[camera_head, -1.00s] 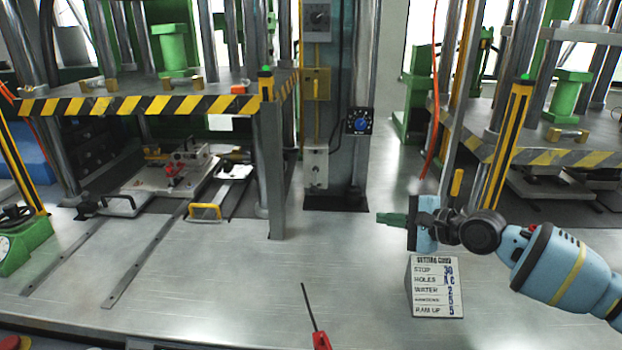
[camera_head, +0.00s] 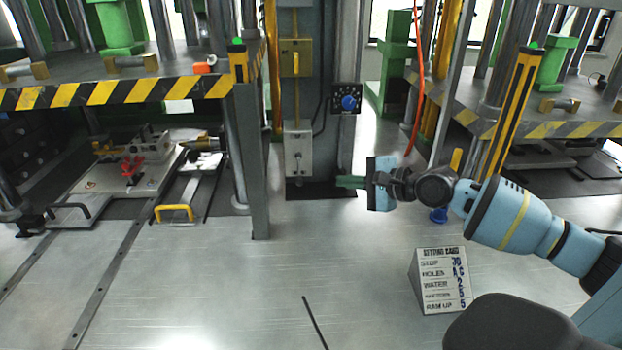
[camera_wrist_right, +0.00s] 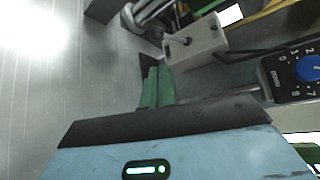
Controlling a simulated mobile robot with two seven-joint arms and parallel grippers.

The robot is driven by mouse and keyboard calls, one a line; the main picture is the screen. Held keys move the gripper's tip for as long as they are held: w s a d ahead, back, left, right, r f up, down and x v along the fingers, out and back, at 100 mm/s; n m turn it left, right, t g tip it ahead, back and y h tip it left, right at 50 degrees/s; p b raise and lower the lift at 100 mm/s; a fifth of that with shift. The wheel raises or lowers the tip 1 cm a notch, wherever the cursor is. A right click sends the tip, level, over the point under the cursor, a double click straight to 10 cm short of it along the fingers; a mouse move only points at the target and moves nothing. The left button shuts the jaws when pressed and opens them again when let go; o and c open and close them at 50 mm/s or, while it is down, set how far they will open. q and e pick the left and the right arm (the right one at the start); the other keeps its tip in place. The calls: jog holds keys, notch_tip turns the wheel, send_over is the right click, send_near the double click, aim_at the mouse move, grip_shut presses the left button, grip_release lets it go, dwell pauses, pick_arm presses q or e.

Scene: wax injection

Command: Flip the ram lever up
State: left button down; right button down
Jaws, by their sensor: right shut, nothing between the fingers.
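A light grey box with a small toggle lever (camera_head: 298,155) is fixed low on the grey column in the head view; I take this as the ram lever. In the right wrist view the box (camera_wrist_right: 207,43) is at the top, with its short lever pointing left. Whether the lever is up or down is too small to tell. My right gripper (camera_head: 351,181) points left, to the right of the box and apart from it. Its green fingers (camera_wrist_right: 157,87) are shut and empty. My left gripper is out of view.
A dial box with a blue knob (camera_head: 348,101) hangs on the column above my right gripper. A yellow switch box (camera_head: 295,58) sits above the grey box. A setting card (camera_head: 441,280) stands on the metal table. A striped press plate (camera_head: 110,92) is at left.

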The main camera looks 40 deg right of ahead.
aim_at(299, 168)
jog(key=shift+w, duration=0.1)
jog(key=x, duration=1)
dwell(0.5)
jog(key=shift+a+r+m+g+p, duration=0.1)
jog(key=shift+r+m+g+p, duration=0.2)
jog(key=shift+r+g+p, duration=0.15)
